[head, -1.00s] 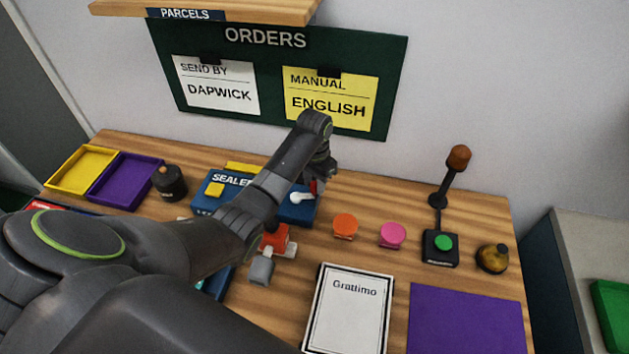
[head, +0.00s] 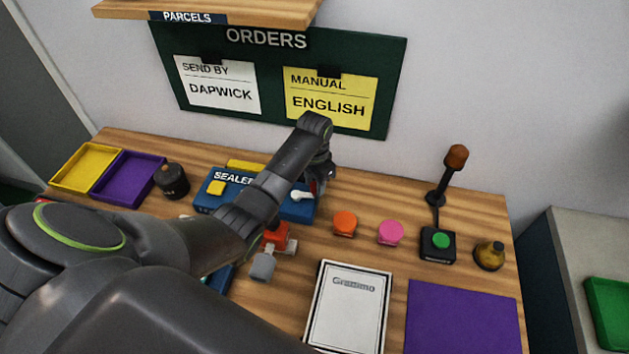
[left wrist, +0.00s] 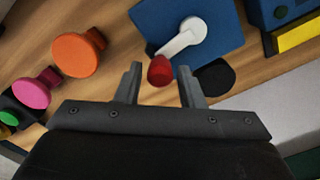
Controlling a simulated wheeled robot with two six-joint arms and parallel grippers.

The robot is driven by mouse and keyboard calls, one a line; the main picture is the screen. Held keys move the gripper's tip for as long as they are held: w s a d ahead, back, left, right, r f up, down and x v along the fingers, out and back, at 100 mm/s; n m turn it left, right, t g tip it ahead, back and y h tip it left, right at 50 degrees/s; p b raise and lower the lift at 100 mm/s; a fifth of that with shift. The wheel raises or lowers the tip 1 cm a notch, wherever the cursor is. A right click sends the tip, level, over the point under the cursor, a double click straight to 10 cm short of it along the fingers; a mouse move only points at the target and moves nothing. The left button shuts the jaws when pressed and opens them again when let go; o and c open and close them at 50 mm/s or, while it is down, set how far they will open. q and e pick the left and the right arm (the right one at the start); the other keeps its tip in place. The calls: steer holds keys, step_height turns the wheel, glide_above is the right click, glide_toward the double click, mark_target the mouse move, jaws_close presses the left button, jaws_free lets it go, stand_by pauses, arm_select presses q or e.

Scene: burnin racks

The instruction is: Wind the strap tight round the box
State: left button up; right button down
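The blue sealer (head: 206,203) stands at the back of the table, partly hidden by my left arm. Its white crank (head: 299,196) ends in a red knob, which in the left wrist view (left wrist: 160,70) shows between the fingertips of my left gripper (left wrist: 160,84). There is a gap on each side of the knob, so the fingers are open. In the head view my left gripper (head: 322,178) is over the crank end, its fingers mostly hidden. A white box with a black border (head: 348,305) lies at the front. I cannot make out a strap. My right gripper is out of view.
An orange button (head: 344,223) and a pink button (head: 390,232) stand right of the sealer. Further right are a green button box (head: 438,244), a lever (head: 448,175) and a brass bell (head: 489,256). A purple mat (head: 463,318) is front right. Yellow (head: 60,181) and purple (head: 128,199) trays sit back left.

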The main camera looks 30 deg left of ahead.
arm_select(q)
steer(key=shift+o, duration=0.9)
step_height(320, 180, up, 8)
steer(key=shift+w+r+b, duration=0.1)
steer(key=shift+r+b, duration=0.05)
steer(key=shift+b, duration=0.45)
step_height(320, 180, up, 9)
steer(key=p, duration=0.8)
steer(key=shift+p, duration=0.4)
